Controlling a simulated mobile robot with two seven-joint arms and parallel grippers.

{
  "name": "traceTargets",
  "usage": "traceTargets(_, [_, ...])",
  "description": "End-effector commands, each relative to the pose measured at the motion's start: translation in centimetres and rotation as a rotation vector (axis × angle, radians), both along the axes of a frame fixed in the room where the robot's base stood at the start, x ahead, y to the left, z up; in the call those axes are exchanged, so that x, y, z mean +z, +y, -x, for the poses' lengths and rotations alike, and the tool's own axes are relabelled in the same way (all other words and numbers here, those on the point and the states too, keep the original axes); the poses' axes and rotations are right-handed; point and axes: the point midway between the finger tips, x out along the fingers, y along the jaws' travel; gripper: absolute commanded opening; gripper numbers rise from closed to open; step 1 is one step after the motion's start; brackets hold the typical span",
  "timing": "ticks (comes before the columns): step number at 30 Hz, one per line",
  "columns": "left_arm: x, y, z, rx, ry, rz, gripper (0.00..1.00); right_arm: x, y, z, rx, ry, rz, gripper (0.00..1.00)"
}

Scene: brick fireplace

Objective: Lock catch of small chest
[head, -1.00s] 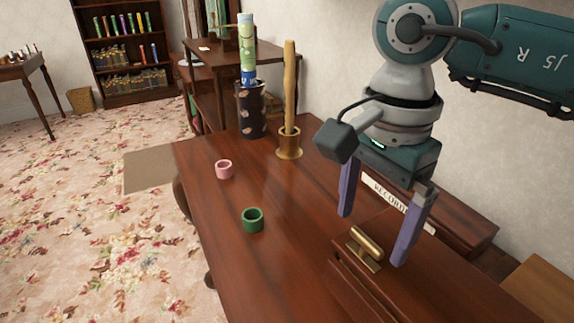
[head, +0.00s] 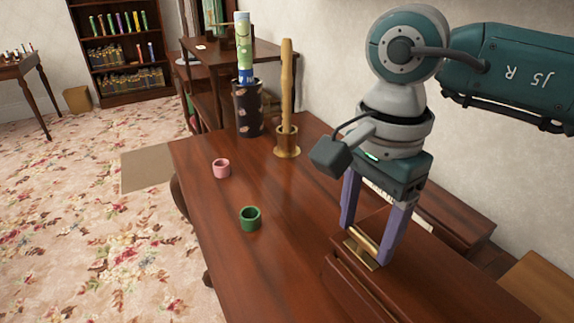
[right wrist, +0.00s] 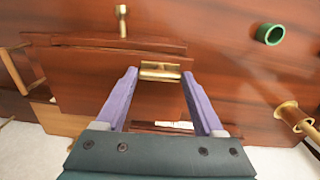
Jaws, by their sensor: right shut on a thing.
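The small chest (head: 345,288) is a dark red-brown wooden box at the lower right of the head view; it also shows in the right wrist view (right wrist: 85,80). Its catch is a brass piece (head: 362,248) with a rounded bar on a flat plate, and it also shows in the right wrist view (right wrist: 160,70). My right gripper (head: 367,243) points down with its purple fingers shut on the catch, one finger at each end of the bar. The fingers partly cover the catch in the head view. My left gripper is not in view.
A green cup (head: 250,218) and a pink cup (head: 221,168) stand on the brown table (head: 205,190), left of the chest. The table between the cups and chest is clear.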

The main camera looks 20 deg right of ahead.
Motion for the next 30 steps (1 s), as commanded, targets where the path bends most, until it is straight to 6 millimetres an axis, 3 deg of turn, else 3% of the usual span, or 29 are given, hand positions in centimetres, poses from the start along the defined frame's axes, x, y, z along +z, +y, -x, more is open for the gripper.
traceTargets(1, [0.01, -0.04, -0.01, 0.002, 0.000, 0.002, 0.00, 0.02, -0.01, 0.00, 0.000, 0.000, 0.000, 0.34])
traceTargets(6, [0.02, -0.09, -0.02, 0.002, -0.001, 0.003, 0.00, 0.02, -0.01, 0.00, 0.000, 0.000, 0.000, 0.14])
traceTargets(17, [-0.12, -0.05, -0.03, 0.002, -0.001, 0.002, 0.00, 0.02, -0.04, -0.04, -0.058, -0.001, 0.001, 0.14])
traceTargets(30, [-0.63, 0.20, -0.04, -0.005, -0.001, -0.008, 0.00, -0.01, -0.06, -0.02, -0.402, 0.000, 0.001, 0.14])
